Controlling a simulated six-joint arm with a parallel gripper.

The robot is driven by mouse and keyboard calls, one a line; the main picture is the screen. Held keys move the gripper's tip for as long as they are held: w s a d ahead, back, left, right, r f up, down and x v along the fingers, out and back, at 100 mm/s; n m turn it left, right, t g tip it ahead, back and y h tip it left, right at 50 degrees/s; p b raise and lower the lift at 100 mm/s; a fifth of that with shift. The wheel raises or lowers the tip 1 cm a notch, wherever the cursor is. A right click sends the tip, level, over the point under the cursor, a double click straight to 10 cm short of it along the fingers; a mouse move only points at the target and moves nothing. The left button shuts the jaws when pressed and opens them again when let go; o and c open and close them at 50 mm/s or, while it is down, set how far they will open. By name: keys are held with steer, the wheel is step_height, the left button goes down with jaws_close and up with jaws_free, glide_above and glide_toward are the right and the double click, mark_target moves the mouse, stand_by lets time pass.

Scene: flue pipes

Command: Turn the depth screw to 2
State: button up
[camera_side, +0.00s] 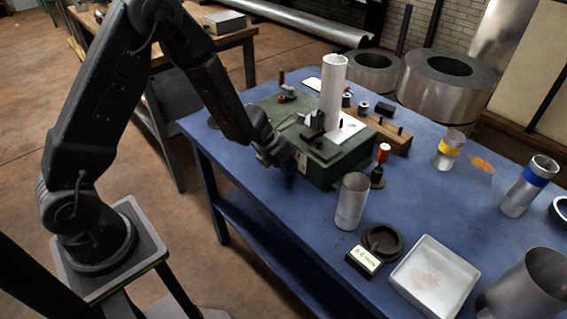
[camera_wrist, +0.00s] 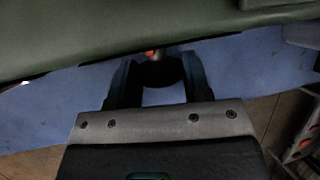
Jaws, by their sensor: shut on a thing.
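The green machine (camera_side: 325,168) stands on the blue table, and its green body (camera_wrist: 100,35) fills the top of the wrist view. The dark round knob of the depth screw (camera_wrist: 162,74) is at the machine's near side, with a small orange-red mark (camera_wrist: 150,52) just beyond it. My gripper (camera_side: 280,158) is at the machine's left front side. In the wrist view my gripper (camera_wrist: 158,76) has one finger on each side of the knob and is shut on it. In the side view the knob is hidden by my gripper. No scale number can be read.
A pale upright pipe (camera_side: 333,90) stands on the machine. A metal cylinder (camera_side: 351,202), a red-topped tool (camera_side: 383,154), a black round dish (camera_side: 382,242), a small display box (camera_side: 363,261) and a square tray (camera_side: 435,278) stand to the right on the blue table (camera_side: 300,228).

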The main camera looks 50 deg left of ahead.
steer(key=shift+y, duration=0.3)
steer(key=o, duration=0.9)
steer(key=shift+r, duration=0.15)
steer(key=shift+v, duration=6.75)
